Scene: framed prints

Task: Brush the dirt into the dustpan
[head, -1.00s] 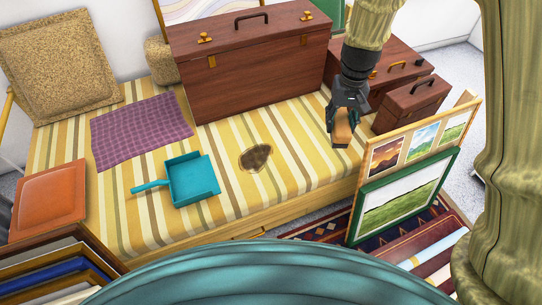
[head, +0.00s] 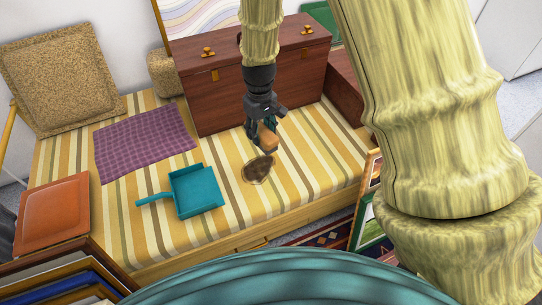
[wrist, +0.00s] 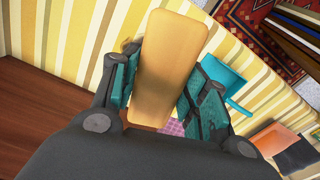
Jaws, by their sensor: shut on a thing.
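A teal dustpan (head: 199,190) lies on the striped bench cover, its handle pointing left. A brown patch of dirt (head: 257,170) lies on the cover to the right of the dustpan. My gripper (head: 265,136) is shut on a wooden brush (head: 268,141), holding it just behind and above the dirt. In the wrist view the brush's tan wooden back (wrist: 168,65) sits between both fingers; its underside is hidden. The dustpan (wrist: 222,75) shows partly behind the right finger. Whether the brush touches the cover or the dirt, I cannot tell.
A large brown wooden case (head: 255,85) stands close behind the gripper. A purple checked cloth (head: 145,143) and an orange cushion (head: 53,212) lie to the left. Framed prints (head: 366,220) lean at the bench's front right. The cover between dirt and dustpan is clear.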

